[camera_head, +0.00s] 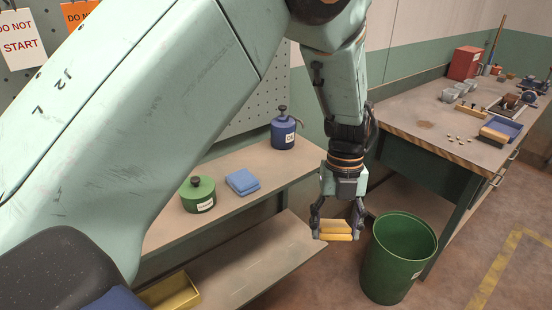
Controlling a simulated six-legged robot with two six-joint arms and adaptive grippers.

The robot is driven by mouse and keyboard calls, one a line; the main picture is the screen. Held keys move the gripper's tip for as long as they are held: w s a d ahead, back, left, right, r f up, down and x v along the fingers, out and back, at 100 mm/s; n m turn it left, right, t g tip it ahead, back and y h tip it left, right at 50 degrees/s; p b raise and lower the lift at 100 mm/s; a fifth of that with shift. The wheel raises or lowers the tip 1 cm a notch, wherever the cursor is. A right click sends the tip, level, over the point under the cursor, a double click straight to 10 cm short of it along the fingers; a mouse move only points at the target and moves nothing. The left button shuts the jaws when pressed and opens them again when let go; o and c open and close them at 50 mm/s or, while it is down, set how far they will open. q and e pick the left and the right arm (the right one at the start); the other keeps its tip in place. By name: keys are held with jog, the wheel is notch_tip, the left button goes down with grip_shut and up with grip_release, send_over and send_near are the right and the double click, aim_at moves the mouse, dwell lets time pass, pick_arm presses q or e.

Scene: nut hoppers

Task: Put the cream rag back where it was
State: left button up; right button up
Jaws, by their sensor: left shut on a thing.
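My left gripper (337,222) hangs fingers down from the arm that comes in from the left. The rag is in the air in front of the lower shelf, just left of the green bin's rim, and does not appear to rest on anything. The fingers hide its ends. My right gripper is not in view.
A folded blue rag (242,181), a green tin (198,194) and a blue can (284,132) stand on the upper shelf (225,206). A green bin (392,270) stands on the floor. A yellow tray (170,292) is low left. A cluttered workbench (408,128) is at right.

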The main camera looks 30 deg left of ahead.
aim_at(336, 224)
pick_arm(q)
jog(key=r+m, duration=0.1)
jog(key=w+r+m+t+p, duration=0.1)
jog(key=m, duration=0.1)
jog(key=w+r+m+y, duration=0.1)
jog(key=shift+w+a+r+m+t, duration=0.2)
jog(key=shift+a+r+m+t, duration=0.05)
jog(key=shift+a+m+t, duration=0.15)
jog(key=w+m+t, duration=0.1)
jog(key=w+a+m, duration=0.1)
jog(key=w+a+m+t, duration=0.1)
jog(key=m, duration=0.1)
jog(key=shift+r+t+h, duration=0.25)
jog(key=shift+t+h, duration=0.05)
jog(key=shift+w+a+m+t+h, duration=0.2)
jog(key=shift+m+t+h, duration=0.35)
jog(key=shift+t, duration=0.35)
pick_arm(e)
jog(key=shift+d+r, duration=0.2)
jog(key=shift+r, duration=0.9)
